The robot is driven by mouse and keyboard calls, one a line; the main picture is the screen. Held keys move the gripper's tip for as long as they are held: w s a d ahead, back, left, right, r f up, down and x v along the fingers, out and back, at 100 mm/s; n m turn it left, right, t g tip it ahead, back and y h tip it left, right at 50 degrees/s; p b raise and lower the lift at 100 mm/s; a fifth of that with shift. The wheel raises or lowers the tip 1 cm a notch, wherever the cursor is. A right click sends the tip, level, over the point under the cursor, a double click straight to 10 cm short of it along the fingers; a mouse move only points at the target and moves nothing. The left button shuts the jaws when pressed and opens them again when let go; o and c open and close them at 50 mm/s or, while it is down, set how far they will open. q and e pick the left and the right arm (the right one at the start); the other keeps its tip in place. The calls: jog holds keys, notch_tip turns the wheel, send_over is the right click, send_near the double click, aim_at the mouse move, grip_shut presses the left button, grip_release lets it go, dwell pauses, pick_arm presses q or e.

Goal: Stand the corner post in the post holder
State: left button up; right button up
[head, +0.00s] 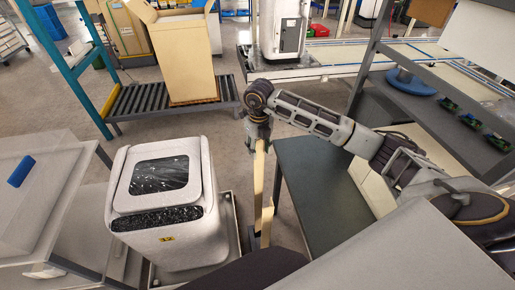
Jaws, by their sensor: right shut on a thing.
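My right gripper (258,133) hangs fingers down near the middle of the head view. It is shut on the upper end of the corner post (260,180), a long, narrow, beige piece. The post hangs roughly upright between the white bin and the dark green table. Its lower end is close to a dark upright piece by the tray edge. I cannot tell whether that piece is the post holder, or whether the post touches it. My left gripper is not in view.
A white bin (190,165) with black plastic inside stands on a tray (229,205) left of the post. A dark green table (325,195) stands to the right under my arm. A roller conveyor (137,97) with a tall carton (182,60) is behind. Grey shelving (435,115) stands at right.

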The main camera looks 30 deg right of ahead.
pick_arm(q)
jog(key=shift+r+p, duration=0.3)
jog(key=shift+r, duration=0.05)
pick_arm(e)
jog(key=shift+d+r+m, duration=0.2)
jog(key=shift+m, duration=0.8)
jog(key=shift+d+r+m, duration=0.15)
jog(key=shift+m, duration=0.85)
jog(key=shift+f, duration=0.15)
jog(key=b, duration=0.3)
send_over(260, 179)
jog(key=shift+w+d+f, duration=0.1)
jog(key=shift+f, duration=1.35)
jog(key=shift+w+f, duration=0.1)
jog(key=shift+f, duration=1.3)
jog(key=shift+f+b, duration=3.65)
jog(key=shift+f, duration=1.6)
jog(key=shift+f+b, duration=0.7)
jog(key=shift+f, duration=0.3)
jog(key=shift+f+b, duration=0.7)
jog(key=shift+f, duration=0.55)
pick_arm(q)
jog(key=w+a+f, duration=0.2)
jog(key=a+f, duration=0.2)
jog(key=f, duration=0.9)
